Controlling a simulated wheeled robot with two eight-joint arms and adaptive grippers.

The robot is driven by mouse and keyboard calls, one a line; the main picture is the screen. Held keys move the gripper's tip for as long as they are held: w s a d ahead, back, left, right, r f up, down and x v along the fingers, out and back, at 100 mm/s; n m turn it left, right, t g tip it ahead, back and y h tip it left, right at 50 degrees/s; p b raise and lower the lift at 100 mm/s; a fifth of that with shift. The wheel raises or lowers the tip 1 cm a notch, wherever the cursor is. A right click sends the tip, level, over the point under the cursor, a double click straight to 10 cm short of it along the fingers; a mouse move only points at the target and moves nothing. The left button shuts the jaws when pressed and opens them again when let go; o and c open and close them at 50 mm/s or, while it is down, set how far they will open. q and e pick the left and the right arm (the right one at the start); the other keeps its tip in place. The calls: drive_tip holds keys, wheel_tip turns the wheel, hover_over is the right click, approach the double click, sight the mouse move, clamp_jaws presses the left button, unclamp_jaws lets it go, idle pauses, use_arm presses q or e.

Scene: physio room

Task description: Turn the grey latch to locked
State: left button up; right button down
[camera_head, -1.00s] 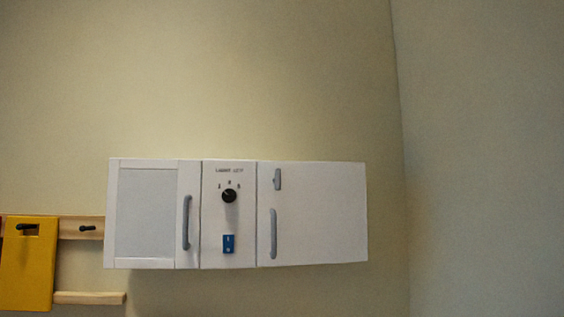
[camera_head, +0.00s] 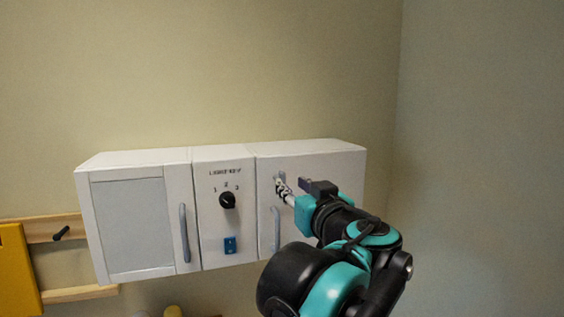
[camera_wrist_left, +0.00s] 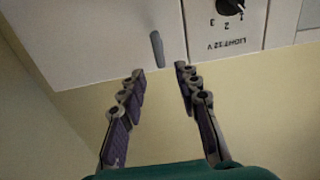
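The grey latch (camera_wrist_left: 157,48) is a small upright bar on the white right-hand door (camera_head: 335,165) of the wall cabinet. In the head view the latch (camera_head: 281,177) shows only in part, behind my fingertips. My left gripper (camera_head: 284,189) is right in front of it. In the left wrist view, which is upside down, my left gripper (camera_wrist_left: 160,72) is open and empty. The latch lies just beyond the fingertips, in line with the gap between them; I cannot see any contact. My right gripper is not in view.
A grey door handle (camera_head: 276,228) below the latch is partly hidden by my arm. To the left are a black knob (camera_head: 228,200), a blue switch (camera_head: 230,245) and another door handle (camera_head: 184,232). A yellow item (camera_head: 18,270) hangs at far left. The wall above is clear.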

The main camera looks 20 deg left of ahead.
sight(284, 179)
use_arm(q)
drive_tip(key=p+x, duration=0.1)
drive_tip(key=x, duration=0.6)
drive_tip(key=shift+w+a+f, duration=0.1)
drive_tip(key=shift+w+f, duration=0.05)
clamp_jaws()
